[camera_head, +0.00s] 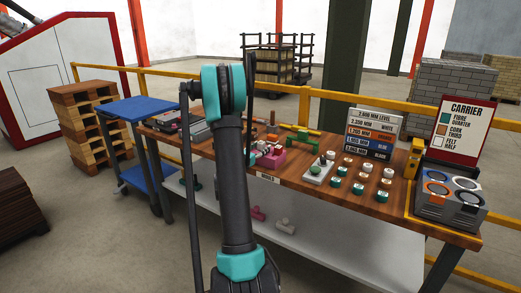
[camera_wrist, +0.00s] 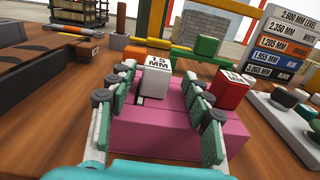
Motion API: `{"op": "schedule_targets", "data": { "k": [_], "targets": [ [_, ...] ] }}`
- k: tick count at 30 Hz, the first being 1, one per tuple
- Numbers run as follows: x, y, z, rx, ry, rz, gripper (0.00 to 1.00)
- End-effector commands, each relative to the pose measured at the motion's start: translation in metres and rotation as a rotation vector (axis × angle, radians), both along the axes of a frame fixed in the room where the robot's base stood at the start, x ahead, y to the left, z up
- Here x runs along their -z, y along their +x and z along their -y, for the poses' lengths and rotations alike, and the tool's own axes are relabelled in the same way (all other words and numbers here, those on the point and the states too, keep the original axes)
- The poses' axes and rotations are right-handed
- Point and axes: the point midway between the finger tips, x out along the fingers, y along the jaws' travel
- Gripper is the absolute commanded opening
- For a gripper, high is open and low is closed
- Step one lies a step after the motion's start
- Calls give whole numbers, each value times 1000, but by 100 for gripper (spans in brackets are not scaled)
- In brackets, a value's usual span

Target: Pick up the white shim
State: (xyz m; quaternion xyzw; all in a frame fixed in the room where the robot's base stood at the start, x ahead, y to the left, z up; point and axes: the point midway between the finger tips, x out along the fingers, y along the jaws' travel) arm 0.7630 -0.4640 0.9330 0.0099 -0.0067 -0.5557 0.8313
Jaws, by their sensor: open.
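The white shim (camera_wrist: 155,82) is a small white block with "15 MM" on its top. It stands upright in a pink block (camera_wrist: 135,136) on the wooden bench. My gripper (camera_wrist: 158,73) is open, with its green-padded fingers on either side of the white shim. I cannot tell whether either finger touches it. A red shim (camera_wrist: 233,92) with a white lettered top stands just right of the right finger. In the head view the pink block (camera_head: 273,159) shows beside my arm; my gripper is largely hidden there.
A green block (camera_wrist: 207,46) and an orange block (camera_wrist: 135,52) stand behind the pink block. A sign of stacked lettered boards (camera_head: 373,131) and a pale board with a green knob (camera_head: 318,169) are to the right. A grey carrier (camera_head: 450,197) stands at the bench's right end.

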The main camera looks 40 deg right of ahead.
Motion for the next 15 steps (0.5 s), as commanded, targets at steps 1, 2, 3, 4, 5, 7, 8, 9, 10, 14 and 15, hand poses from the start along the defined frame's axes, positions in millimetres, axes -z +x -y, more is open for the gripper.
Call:
{"op": "schedule_targets", "data": {
  "k": [1,2,3,4,5,7,8,9,10,14,15],
  "targets": [
    [0,1,2,1,0,0,50],
    [0,1,3,1,0,0,50],
    [0,2,5,1,0,0,50],
    [0,3,6,1,0,0,50],
    [0,4,8,1,0,0,50],
    [0,8,14,1,0,0,50],
    [1,10,17,0,0,0,50],
    [1,14,22,1,0,0,50],
    [1,16,26,1,0,0,50],
    [1,24,43,1,0,1,50],
    [1,25,46,0,0,1,50]
  ]
}}
